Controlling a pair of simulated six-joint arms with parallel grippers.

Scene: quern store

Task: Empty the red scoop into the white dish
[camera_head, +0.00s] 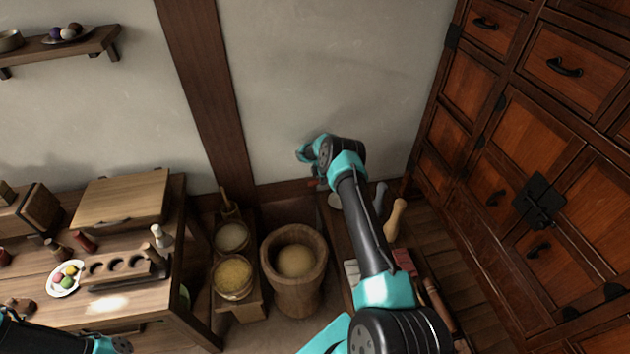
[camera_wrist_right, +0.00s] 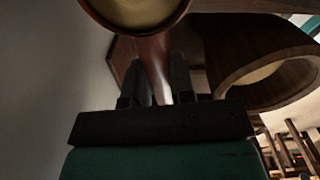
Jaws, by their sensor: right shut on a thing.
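My right gripper (camera_wrist_right: 160,85) is shut on the handle of the red scoop (camera_wrist_right: 154,58) in the right wrist view. The scoop's bowl is cut off by the top edge and shows pale yellowish contents (camera_wrist_right: 135,8). In the head view my right gripper is by the back wall, mostly hidden by its own wrist, with a small bit of red (camera_head: 314,183) below it. A pale round thing, perhaps the white dish (camera_head: 335,201), shows partly behind my right arm. Only a piece of my left arm shows at the bottom left.
A wooden mortar (camera_head: 318,262) with tan contents stands left of my right arm. Beside it are two tubs of grain, one yellow (camera_head: 233,277). A worktable (camera_head: 130,312) stands left; a drawer cabinet (camera_head: 540,150) fills the right. Several tools lie right of my arm.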

